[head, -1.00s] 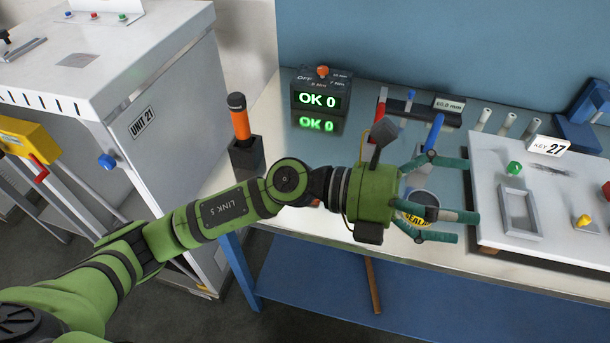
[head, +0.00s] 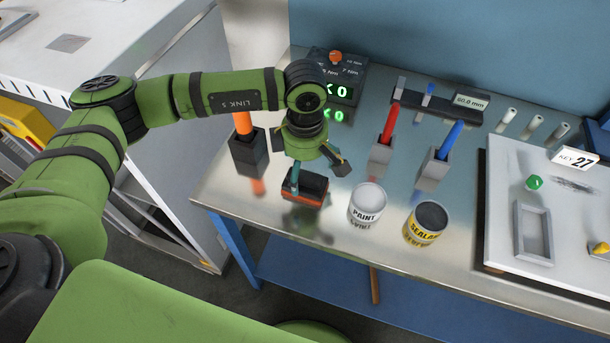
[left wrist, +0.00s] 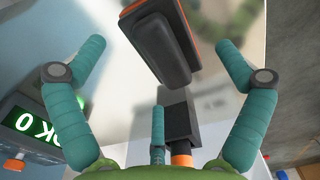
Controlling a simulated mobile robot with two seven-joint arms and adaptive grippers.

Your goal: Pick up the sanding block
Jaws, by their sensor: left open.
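The sanding block (head: 306,188), dark on top with an orange band at its base, sits on the metal bench near its left front part. My left gripper (head: 312,168) is over it, pointing down, with its teal fingers spread. In the left wrist view the block (left wrist: 162,38) lies ahead between the open fingers of my left gripper (left wrist: 160,62), towards the top of the picture. No finger clearly touches it there. Part of the block is hidden by a finger in the head view. My right gripper is not in view.
A black holder with an orange handle (head: 248,152) stands just left of the block. A paint can (head: 367,208) and a sealant can (head: 425,224) stand to the right. Red (head: 388,125) and blue (head: 449,140) handles stand in grey holders behind. The front bench edge is close.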

